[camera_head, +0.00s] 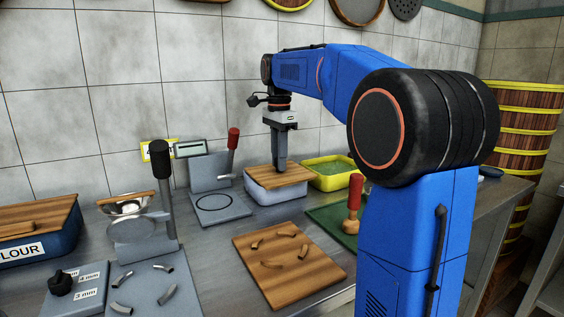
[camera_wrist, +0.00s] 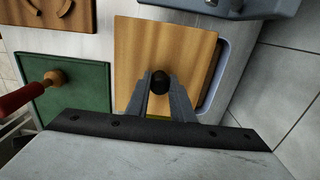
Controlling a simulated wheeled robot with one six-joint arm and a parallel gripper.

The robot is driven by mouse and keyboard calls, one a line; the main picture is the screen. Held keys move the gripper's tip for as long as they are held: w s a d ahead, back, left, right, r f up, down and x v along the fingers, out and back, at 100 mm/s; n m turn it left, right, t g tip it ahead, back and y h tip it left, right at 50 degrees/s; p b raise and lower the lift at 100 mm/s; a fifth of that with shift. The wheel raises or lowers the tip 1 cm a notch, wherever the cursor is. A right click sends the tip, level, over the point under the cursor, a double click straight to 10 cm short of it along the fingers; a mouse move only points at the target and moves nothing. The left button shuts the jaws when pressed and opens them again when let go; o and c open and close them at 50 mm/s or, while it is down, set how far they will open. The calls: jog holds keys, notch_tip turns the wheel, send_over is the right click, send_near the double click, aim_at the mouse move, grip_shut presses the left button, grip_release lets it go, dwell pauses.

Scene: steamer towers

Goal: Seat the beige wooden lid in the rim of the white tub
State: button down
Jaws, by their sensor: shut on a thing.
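The beige wooden lid (camera_head: 262,176) is at the top of the white tub (camera_head: 272,195), at the back of the counter. My gripper (camera_head: 280,168) points down over the lid's middle. In the wrist view my gripper (camera_wrist: 160,84) is shut on the dark round knob (camera_wrist: 160,80) of the lid (camera_wrist: 185,45). The lid lies slightly turned and offset against the tub (camera_wrist: 219,78), whose rim shows along the right side. The other rim edges are hidden under the lid. I cannot tell whether the lid touches the rim or hovers just above it.
A yellow tub (camera_head: 330,178) stands close right of the white tub. A grey press (camera_head: 218,203) with a red handle stands close left. In front are a wooden board (camera_head: 265,277) with several curved pieces and a green mat (camera_head: 325,222) with a red-handled stamp (camera_head: 353,205).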

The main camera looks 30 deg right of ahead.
jog(key=shift+w+d, duration=0.15)
jog(key=shift+w, duration=0.9)
jog(key=shift+w+d, duration=0.1)
jog(key=shift+w, duration=0.95)
jog(key=shift+f, duration=0.7)
dwell(0.7)
jog(key=c, duration=1.5)
grip_release()
jog(key=shift+o, duration=0.2)
notch_tip(320, 180, up, 17)
jog(key=shift+r, duration=0.2)
